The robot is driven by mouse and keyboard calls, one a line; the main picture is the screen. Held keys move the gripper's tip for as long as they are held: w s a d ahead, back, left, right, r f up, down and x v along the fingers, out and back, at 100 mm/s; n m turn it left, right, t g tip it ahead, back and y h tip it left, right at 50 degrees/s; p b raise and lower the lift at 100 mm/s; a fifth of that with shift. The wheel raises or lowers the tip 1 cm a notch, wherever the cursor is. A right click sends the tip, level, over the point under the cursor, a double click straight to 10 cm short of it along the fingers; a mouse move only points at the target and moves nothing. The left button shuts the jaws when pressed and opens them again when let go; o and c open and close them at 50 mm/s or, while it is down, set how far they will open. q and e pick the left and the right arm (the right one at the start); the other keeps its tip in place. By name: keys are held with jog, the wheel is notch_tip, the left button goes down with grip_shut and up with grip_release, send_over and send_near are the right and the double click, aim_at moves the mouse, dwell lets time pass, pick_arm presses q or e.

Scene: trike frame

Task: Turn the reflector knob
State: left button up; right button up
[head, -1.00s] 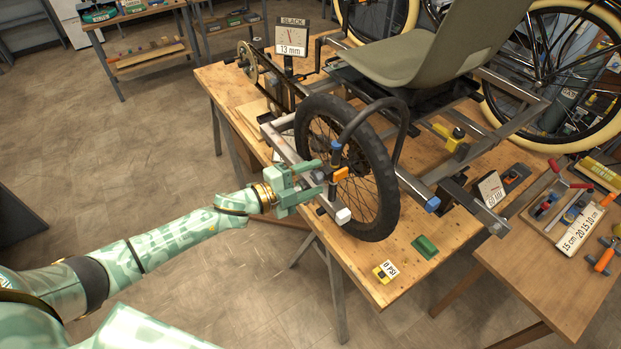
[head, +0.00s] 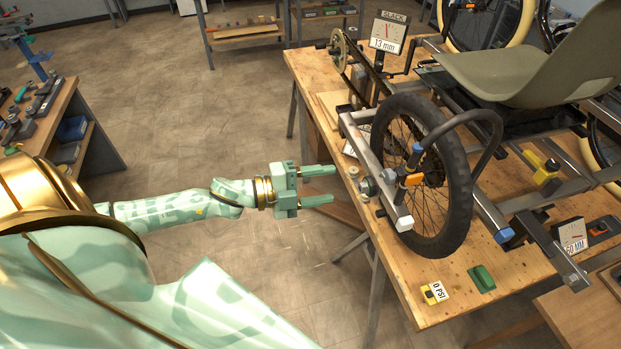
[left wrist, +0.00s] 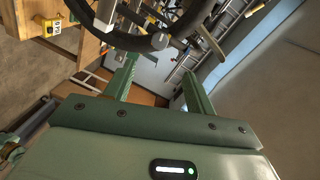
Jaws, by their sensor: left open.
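My left gripper (head: 333,183) is open and empty. Its two fingers point right, toward the trike's front wheel (head: 458,185), and stop short of it. A small grey round knob (head: 365,186) sits just beyond the fingertips, apart from them. Right of the knob is an orange reflector-like piece (head: 411,179) on a bracket, with a blue-topped post (head: 417,149) above it. I cannot tell for sure which part is the reflector knob. In the left wrist view the open fingers (left wrist: 156,66) have nothing between them, with the wheel above. My right gripper is out of view.
The trike stands on a wooden workbench (head: 390,288). A white-ended bar (head: 404,223) juts out below the knob. A yellow 0 PSI gauge (head: 434,292) and a green block (head: 482,279) lie at the front.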

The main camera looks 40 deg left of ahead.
pick_arm(q)
jog(key=shift+v, duration=1.15)
jog(key=shift+f, duration=0.1)
